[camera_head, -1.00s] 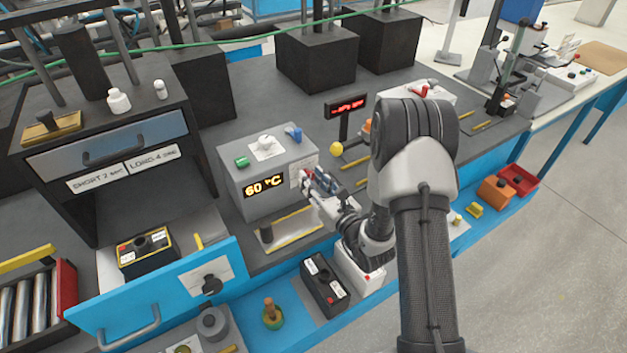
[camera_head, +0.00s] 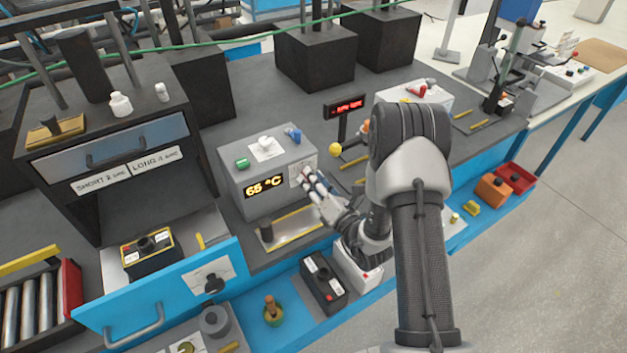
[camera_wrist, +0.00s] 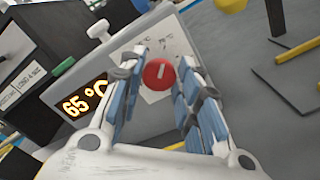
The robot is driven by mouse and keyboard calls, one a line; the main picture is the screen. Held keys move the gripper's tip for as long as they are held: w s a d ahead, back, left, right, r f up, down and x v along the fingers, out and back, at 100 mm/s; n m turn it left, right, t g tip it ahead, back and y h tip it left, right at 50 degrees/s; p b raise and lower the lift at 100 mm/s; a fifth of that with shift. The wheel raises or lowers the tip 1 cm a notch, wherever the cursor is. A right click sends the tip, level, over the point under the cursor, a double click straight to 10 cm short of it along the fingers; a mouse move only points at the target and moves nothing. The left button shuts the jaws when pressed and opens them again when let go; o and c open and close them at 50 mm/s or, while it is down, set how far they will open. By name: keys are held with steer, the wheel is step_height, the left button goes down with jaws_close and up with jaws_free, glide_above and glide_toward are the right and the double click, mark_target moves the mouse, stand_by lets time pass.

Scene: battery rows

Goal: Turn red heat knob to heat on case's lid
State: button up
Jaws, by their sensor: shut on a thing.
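The grey case (camera_head: 233,180) stands on the dark bench, and its display (camera_head: 265,186) reads 65 °C in yellow. In the wrist view the red heat knob (camera_wrist: 158,73) is a round disc with a pale line, on a white label on the case's face. My gripper (camera_head: 310,178) reaches the case's right front from the right. In the wrist view its blue-padded fingers (camera_wrist: 160,88) stand on both sides of the red knob and are shut on it.
A yellow knob (camera_head: 335,148) and a small red-lit display (camera_head: 347,106) stand right of the case. An open blue drawer (camera_head: 180,282) with a black battery (camera_head: 150,252) is at the left. A dark battery box (camera_head: 323,285) sits on the blue ledge below my arm.

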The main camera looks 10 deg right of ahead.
stand_by(0.4)
steer(key=o, duration=1)
steer(key=shift+o, duration=0.2)
steer(key=shift+s, duration=0.1)
steer(key=v, duration=1.2)
steer(key=shift+r, duration=0.1)
